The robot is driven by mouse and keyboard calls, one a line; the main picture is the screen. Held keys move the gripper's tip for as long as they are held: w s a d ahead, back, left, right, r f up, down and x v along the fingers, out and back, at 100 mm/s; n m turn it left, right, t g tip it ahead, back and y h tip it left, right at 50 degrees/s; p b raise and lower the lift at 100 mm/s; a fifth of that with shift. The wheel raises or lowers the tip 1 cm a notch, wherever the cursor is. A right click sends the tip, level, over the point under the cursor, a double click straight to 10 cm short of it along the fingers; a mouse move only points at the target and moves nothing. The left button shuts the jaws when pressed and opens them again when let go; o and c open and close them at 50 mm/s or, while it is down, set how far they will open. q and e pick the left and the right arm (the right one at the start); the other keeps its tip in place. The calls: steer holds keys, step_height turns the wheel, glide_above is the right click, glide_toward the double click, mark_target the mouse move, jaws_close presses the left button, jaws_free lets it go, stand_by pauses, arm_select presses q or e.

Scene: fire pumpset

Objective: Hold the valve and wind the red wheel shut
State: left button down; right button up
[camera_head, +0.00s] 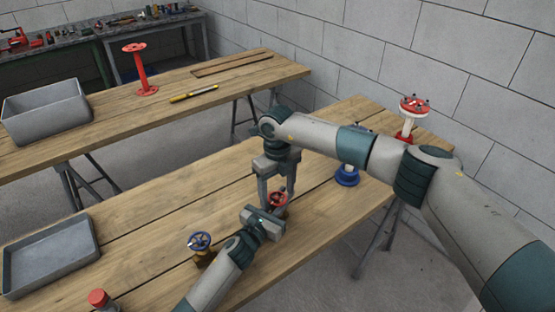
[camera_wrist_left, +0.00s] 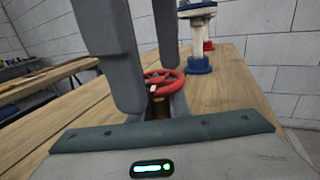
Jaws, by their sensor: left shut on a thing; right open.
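The valve with the red wheel (camera_head: 278,199) stands on the near wooden table. The wheel also shows in the left wrist view (camera_wrist_left: 168,88), above a brass-coloured body that is mostly hidden. My left gripper (camera_head: 274,216) comes in low from the front and is shut on the valve below its wheel. My right gripper (camera_head: 278,196) points down over the wheel from above. Its two fingers are apart, one on each side of the wheel in the head view. I cannot tell whether they touch the rim.
A blue-based white post (camera_head: 347,177) and a red-flanged one (camera_head: 411,112) stand behind my right arm. A grey tray (camera_head: 52,256) and a red-capped item (camera_head: 99,298) lie left.

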mark_target(278, 199)
steer(key=n, duration=1.4)
steer(key=shift+w, duration=0.1)
step_height(278, 199, up, 12)
stand_by(0.4)
steer(key=shift+f, duration=0.1)
steer(key=s+d+m+t+y, duration=0.1)
steer(key=s+d+m+y, duration=0.1)
steer(key=d+m+y, duration=0.2)
steer(key=d+m, duration=0.1)
steer(key=m, duration=0.2)
steer(key=shift+d+f+t, duration=0.3)
steer(key=shift+d, duration=0.05)
steer(key=shift+f, duration=0.1)
stand_by(0.3)
steer(key=x, duration=1.2)
steer(key=shift+a, duration=0.15)
